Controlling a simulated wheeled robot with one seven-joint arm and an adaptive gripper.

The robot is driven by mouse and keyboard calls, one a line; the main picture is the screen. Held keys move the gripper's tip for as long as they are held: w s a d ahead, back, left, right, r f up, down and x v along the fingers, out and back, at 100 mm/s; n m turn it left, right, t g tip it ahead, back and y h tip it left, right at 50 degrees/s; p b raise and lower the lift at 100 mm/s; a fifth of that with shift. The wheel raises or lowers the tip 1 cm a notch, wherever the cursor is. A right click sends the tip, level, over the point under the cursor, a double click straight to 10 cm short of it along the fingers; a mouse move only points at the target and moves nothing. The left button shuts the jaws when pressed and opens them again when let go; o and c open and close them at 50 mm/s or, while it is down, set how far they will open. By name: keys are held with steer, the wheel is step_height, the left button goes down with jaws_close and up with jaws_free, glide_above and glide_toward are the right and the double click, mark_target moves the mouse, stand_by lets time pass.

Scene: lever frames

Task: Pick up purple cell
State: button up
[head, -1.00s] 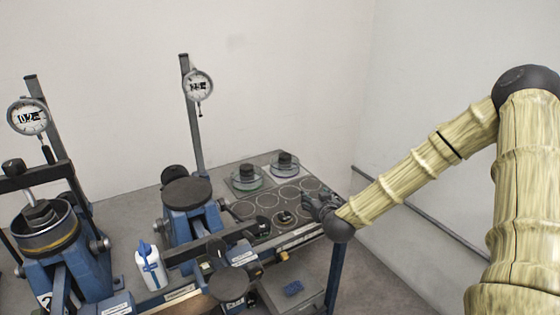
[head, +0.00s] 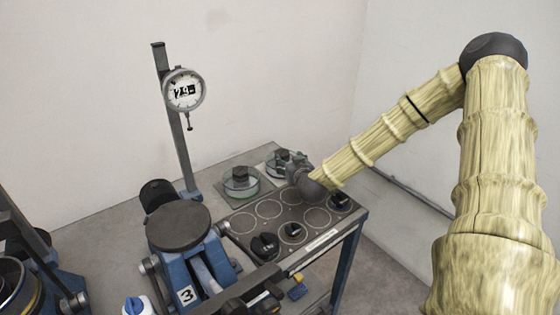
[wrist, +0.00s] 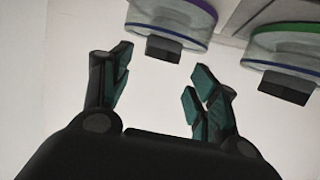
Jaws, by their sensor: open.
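The purple cell (wrist: 172,24) is a clear round dish with a purple rim and a dark square knob. In the wrist view it lies just beyond my fingertips, roughly between them. In the head view the purple cell (head: 281,160) stands at the back right of the bench, partly hidden by my gripper (head: 296,164). My gripper (wrist: 160,78) is open and empty in the wrist view, with the cell's knob near the gap. I cannot tell whether a finger touches it.
A green-rimmed cell (head: 240,183) stands left of the purple one; the green cell also shows in the wrist view (wrist: 285,48). A dark tray (head: 240,210) with ringed spots and several black knobs lies in front. A blue stand with a dial gauge (head: 184,90) rises at left.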

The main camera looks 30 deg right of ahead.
mark_target(284, 156)
steer(key=x, duration=0.4)
steer(key=shift+w+a+f, duration=0.2)
steer(key=shift+w+f, duration=0.15)
steer(key=shift+s+d+r+p, duration=0.15)
steer(key=shift+s+r+p, duration=0.1)
steer(key=shift+p, duration=0.05)
steer(key=shift+p+x, duration=0.9)
steer(key=shift+x, duration=1.75)
steer(key=shift+w+r, duration=0.1)
steer(key=shift+r, duration=0.05)
jaws_close()
